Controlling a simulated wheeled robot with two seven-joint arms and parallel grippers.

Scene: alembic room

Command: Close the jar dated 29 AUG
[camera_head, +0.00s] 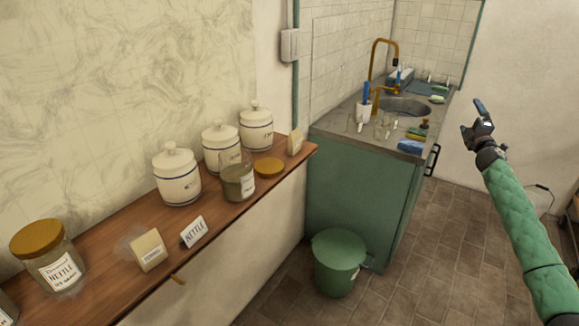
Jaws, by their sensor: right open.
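An open glass jar (238,181) with dark contents stands on the wooden shelf, its label too small to read. A round orange-brown lid (269,167) lies flat on the shelf just right of it, apart from the jar. Another glass jar (60,266), at the front left, has its lid (37,237) on; its label reads NETTLE, with a date line I cannot read surely. I cannot tell which jar is dated 29 AUG. My right gripper (474,119) is open and empty in the air at the right, far from the jars. My left gripper is out of view.
Several white lidded canisters (177,178) line the wall behind the open jar. Small cards, one reading NETTLE (194,231), stand along the shelf (105,245).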

